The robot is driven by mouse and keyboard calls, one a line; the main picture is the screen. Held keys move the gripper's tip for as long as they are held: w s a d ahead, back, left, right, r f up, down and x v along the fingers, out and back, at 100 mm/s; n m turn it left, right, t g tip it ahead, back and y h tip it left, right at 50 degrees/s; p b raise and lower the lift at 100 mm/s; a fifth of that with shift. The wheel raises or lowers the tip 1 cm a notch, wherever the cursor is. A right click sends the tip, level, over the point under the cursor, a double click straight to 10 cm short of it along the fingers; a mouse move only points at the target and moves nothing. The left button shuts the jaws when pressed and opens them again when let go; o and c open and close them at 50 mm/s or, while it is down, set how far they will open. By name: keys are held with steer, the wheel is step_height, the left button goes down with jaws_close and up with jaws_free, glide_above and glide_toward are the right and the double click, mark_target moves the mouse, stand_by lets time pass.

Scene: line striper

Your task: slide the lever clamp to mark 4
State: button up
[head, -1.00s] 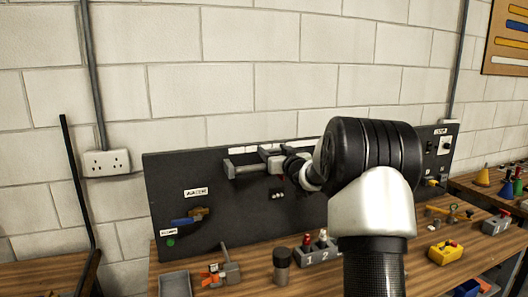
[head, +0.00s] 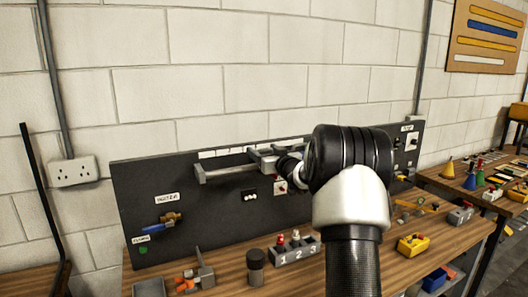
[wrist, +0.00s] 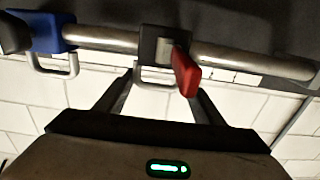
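The rail (wrist: 105,38) runs across the top of the wrist view. A dark clamp block (wrist: 150,45) with a red lever (wrist: 185,72) sits on it near the middle, with a pale loop handle (wrist: 155,84) below. My gripper (wrist: 162,88) is open, its two fingers apart on either side of the loop handle; I cannot tell if they touch it. In the head view the rail (head: 226,173) is on the dark panel, and my arm hides its right part and my gripper. Mark numbers are not readable.
A blue block (wrist: 46,32) with its own loop sits on the rail, left of the clamp in the wrist view. The panel (head: 140,195) also carries a blue-handled valve (head: 170,222). Below, the bench holds a numbered block (head: 297,252), a dark cylinder (head: 255,268) and a yellow box (head: 412,245).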

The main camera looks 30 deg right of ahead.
steer(key=shift+s, duration=0.1)
steer(key=s+b, duration=0.2)
steer(key=s, duration=1.5)
steer(key=shift+b, duration=0.35)
steer(key=shift+s, duration=0.1)
